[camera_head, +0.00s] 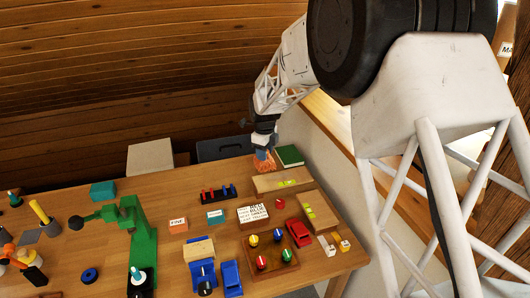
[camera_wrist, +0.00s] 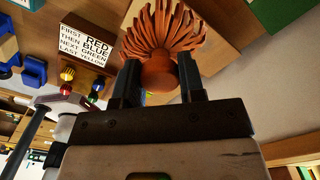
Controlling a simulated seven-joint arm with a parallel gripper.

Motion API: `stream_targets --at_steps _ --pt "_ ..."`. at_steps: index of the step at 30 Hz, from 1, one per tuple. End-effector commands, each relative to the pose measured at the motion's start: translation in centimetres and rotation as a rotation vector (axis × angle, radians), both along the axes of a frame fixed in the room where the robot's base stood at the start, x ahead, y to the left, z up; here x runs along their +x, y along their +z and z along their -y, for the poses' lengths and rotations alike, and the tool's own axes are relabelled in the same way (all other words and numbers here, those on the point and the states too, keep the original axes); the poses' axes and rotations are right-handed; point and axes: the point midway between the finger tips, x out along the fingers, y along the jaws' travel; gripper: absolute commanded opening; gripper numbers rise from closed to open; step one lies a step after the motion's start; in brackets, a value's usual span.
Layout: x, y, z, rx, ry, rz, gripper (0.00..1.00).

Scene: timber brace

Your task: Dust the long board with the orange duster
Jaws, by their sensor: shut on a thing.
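My gripper (camera_head: 264,138) hangs over the back right of the table, shut on the orange duster (camera_head: 264,161), whose bristles point down. In the wrist view the gripper (camera_wrist: 158,82) has its two dark fingers on either side of the rounded body of the duster (camera_wrist: 165,35), with the bristles fanned out beyond. A long pale board (camera_head: 268,184), with a yellow-green piece on it, lies just below the duster in the head view. A board also shows behind the bristles in the wrist view (camera_wrist: 222,25). I cannot tell whether the bristles touch it.
A green book (camera_head: 289,155) lies close behind the long board. A second board (camera_head: 324,206), a red toy car (camera_head: 298,232) and a lettered sign (camera_head: 253,213) are in front. A tray with coloured knobs (camera_head: 275,267) stands nearer. A wall closes the right side.

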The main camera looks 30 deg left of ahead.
Motion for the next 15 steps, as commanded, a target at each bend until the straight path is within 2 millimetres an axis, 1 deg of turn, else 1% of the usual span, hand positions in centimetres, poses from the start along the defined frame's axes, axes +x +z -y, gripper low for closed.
stream_targets --at_steps 5,15 --pt "0.0 -1.2 0.0 0.0 0.0 0.0 0.18" --pt "0.0 -4.3 0.0 -0.001 0.0 -0.001 0.18"
